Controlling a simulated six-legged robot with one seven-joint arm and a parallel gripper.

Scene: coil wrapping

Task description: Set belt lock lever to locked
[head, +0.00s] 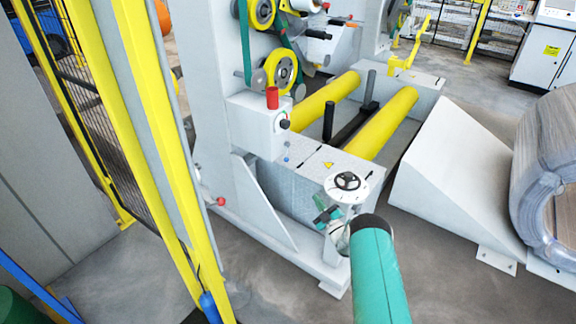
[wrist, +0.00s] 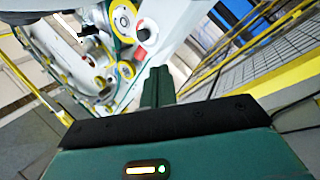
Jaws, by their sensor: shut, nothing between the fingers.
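The belt lock lever is not clearly identifiable. One candidate is a small lever with a red knob (head: 222,201) low on the left side of the white machine. Another is a black-gripped handle (head: 318,35) beside the yellow rollers at the top. My gripper (head: 327,214) is in front of the machine, by the handwheel (head: 348,182); whether they touch is unclear. In the wrist view my gripper (wrist: 158,72) shows as closed dark green fingers with nothing between them. Beyond them are the white machine, yellow rollers (wrist: 127,70) and a red part (wrist: 141,53).
A red cylinder (head: 272,98) and black knob (head: 285,124) sit on the machine's box. Yellow fence posts (head: 160,110) and mesh stand at left. Two yellow rollers (head: 388,120) lie behind the handwheel. A white wedge (head: 450,175) and a large coil (head: 550,160) are at right.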

